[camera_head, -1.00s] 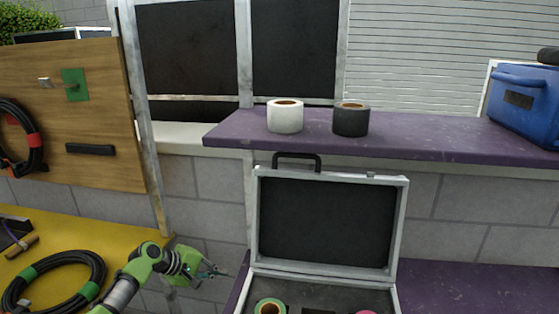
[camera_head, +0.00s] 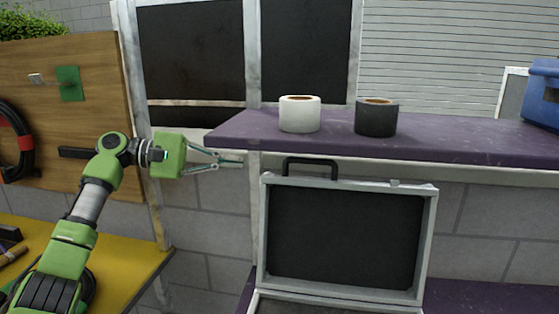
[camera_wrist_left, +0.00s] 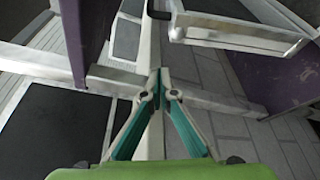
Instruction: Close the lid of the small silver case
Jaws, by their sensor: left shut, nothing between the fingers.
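The small silver case (camera_head: 433,240) stands on the lower purple shelf with its lid open and upright. The lid's dark inner panel (camera_head: 345,237) faces me, and a black handle (camera_head: 309,162) sticks up at its top edge. The case's base is mostly cut off at the bottom of the head view. My left gripper (camera_head: 240,161) is shut and empty, left of the lid at about the height of the handle, apart from it. In the left wrist view the closed fingertips (camera_wrist_left: 160,72) point ahead, and part of the case (camera_wrist_left: 235,35) shows at upper right. My right gripper is not in view.
An upper purple shelf (camera_head: 450,140) runs above and behind the lid, holding a white tape roll (camera_head: 299,114) and a dark roll (camera_head: 376,118). A blue box (camera_head: 541,95) is at right.

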